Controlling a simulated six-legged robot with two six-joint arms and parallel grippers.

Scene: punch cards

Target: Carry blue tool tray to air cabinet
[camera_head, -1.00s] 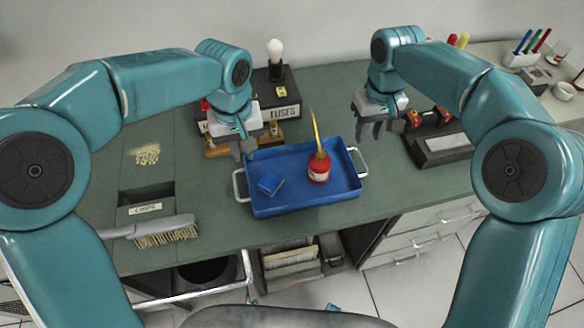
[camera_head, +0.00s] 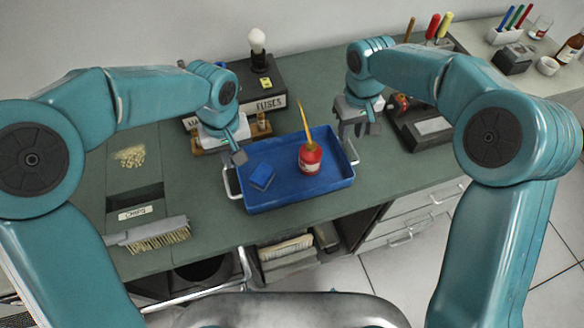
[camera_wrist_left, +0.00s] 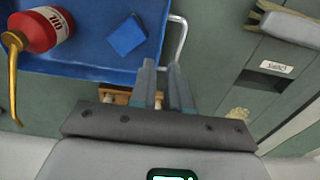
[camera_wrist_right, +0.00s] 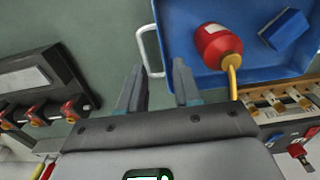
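The blue tool tray (camera_head: 300,190) lies on the green bench top, with a white wire handle at each end. It holds a red oil can (camera_head: 310,158) with a yellow spout and a small blue block (camera_head: 261,176). My left gripper (camera_head: 239,157) is beside the left handle (camera_head: 229,183); its fingers (camera_wrist_left: 163,68) are parted, near the handle (camera_wrist_left: 181,40). My right gripper (camera_head: 363,130) is above and beyond the right handle (camera_head: 353,152); its fingers (camera_wrist_right: 158,68) are open, with the handle (camera_wrist_right: 150,50) just ahead. No air cabinet can be identified.
A fuse box (camera_head: 262,90) with a bulb stands behind the tray. A brush (camera_head: 150,235) and a chips bin (camera_head: 135,205) are at the left. A dark device (camera_head: 425,125) sits beyond my right gripper. Drawers (camera_head: 410,220) and open shelves are below the bench edge.

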